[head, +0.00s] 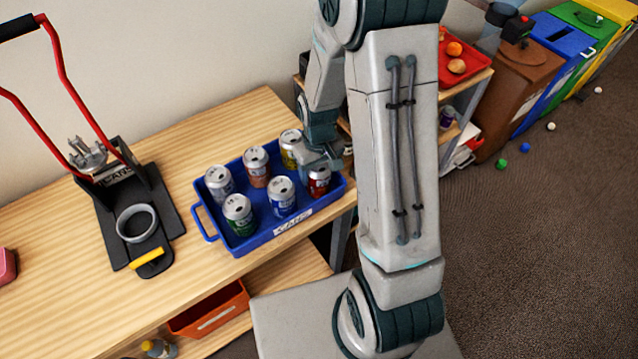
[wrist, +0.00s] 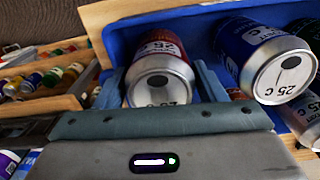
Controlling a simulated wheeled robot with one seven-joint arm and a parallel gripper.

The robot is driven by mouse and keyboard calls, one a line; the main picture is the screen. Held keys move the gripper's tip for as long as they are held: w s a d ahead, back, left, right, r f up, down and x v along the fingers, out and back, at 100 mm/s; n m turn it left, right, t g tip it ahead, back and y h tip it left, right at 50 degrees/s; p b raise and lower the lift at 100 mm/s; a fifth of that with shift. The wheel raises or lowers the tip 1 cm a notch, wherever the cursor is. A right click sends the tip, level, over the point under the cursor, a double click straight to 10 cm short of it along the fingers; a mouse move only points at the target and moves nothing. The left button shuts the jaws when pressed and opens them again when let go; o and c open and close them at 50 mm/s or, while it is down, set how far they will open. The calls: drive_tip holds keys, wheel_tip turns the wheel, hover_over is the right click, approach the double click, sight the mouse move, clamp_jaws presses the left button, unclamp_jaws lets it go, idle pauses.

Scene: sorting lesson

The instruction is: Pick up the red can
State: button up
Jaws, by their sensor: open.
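The red can (head: 319,184) stands upright at the right front corner of the blue tray (head: 262,246), which is labelled CANS. My gripper (head: 318,163) is at this can, and the arm hides part of that corner. In the wrist view the red can (wrist: 160,76) lies between the two fingers of my gripper (wrist: 161,80), one on each side. The fingers are open. A small gap seems to show beside the can; contact cannot be told. A blue can (wrist: 262,58) is close beside the right finger.
The tray also holds a green can (head: 238,214), a blue can (head: 282,198), an orange-brown can (head: 256,168), a yellow can (head: 291,150) and a silver can (head: 219,184). A black can crusher (head: 135,220) with red handles stands left on the wooden table (head: 60,250).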

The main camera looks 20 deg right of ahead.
drive_tip(key=shift+f, duration=0.9)
drive_tip(key=c, duration=0.8)
drive_tip(key=shift+r, duration=0.15)
